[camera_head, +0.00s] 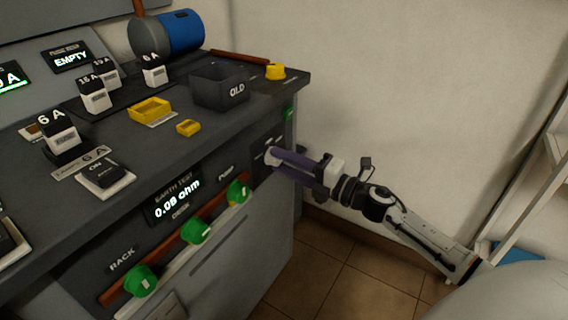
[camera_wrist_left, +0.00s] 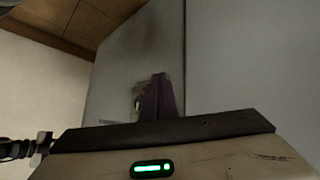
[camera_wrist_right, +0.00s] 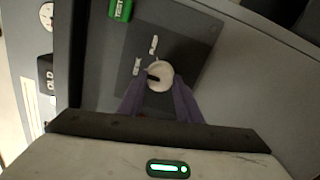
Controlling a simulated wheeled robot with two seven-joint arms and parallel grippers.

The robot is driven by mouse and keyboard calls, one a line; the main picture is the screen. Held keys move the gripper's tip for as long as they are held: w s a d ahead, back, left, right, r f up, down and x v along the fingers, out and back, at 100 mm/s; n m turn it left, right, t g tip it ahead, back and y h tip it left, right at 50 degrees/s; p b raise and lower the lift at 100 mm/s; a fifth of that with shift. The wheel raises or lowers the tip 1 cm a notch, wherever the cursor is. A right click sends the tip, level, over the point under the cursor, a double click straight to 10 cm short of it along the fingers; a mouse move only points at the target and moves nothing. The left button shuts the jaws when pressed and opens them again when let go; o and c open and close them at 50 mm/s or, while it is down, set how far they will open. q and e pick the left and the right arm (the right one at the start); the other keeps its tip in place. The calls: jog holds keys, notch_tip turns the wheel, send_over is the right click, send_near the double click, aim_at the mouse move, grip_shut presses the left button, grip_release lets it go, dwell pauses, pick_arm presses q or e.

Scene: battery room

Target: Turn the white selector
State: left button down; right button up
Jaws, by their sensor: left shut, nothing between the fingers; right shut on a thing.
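The white selector (camera_wrist_right: 159,76) is a round knob with a dark pointer mark, on a dark plate (camera_wrist_right: 190,45) on the desk's front panel. In the head view the selector (camera_head: 270,156) shows at the tip of my right gripper (camera_head: 280,160), partly hidden by its purple fingers. My right gripper (camera_wrist_right: 160,92) is shut on the selector, with one finger on each side. My left gripper (camera_wrist_left: 158,97) is shut and empty in front of a plain grey surface. It does not show in the head view.
Green knobs (camera_head: 196,230) line the desk front to the left of the selector. A dark OLD bin (camera_head: 220,86), yellow trays (camera_head: 150,109) and labelled blocks (camera_head: 94,96) stand on the desk top. A wall is behind my right arm; open floor (camera_head: 350,290) lies below it.

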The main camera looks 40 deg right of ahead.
dwell(0.5)
pick_arm(q)
jog(key=shift+a, duration=0.1)
pick_arm(e)
jog(key=o, duration=1)
jog(key=shift+o, duration=0.2)
pick_arm(q)
jog(key=shift+s+a+r+t+p, duration=0.3)
jog(key=shift+a+r+p, duration=0.15)
jog(key=shift+p, duration=0.2)
pick_arm(e)
jog(key=v, duration=1)
jog(key=shift+s, duration=0.15)
